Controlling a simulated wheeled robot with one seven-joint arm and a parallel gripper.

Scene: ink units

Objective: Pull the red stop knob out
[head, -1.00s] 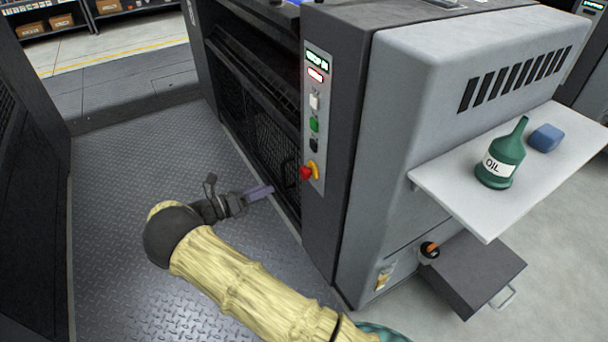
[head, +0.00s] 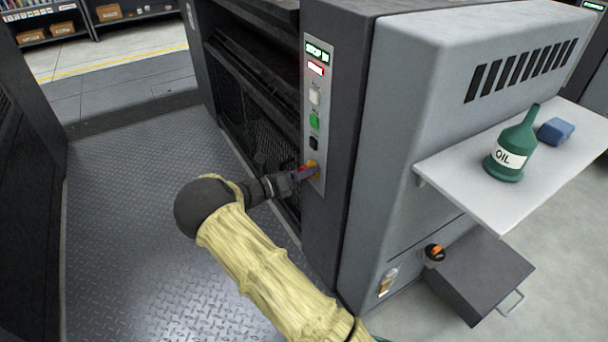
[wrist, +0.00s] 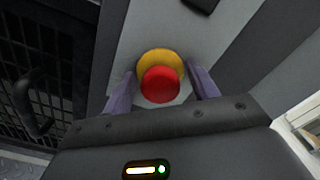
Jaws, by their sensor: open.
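The red stop knob (wrist: 160,85) sits on a yellow base (wrist: 159,62) on the light grey control strip, seen in the wrist view. In the head view the knob is mostly hidden behind my fingers, and the yellow base (head: 313,164) shows behind them. My gripper (wrist: 160,90) is open, with one purple finger on each side of the knob. A gap shows between the knob and each finger in the wrist view. My gripper also shows in the head view (head: 306,174), at the lower end of the strip.
Above the knob are black (head: 314,143), green (head: 314,120) and white (head: 315,96) buttons and lit displays. A mesh guard (head: 250,140) lies left of the strip. A white shelf (head: 470,195) holds an oil bottle (head: 510,150) and a blue block (head: 556,131). The plate floor (head: 130,220) is clear.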

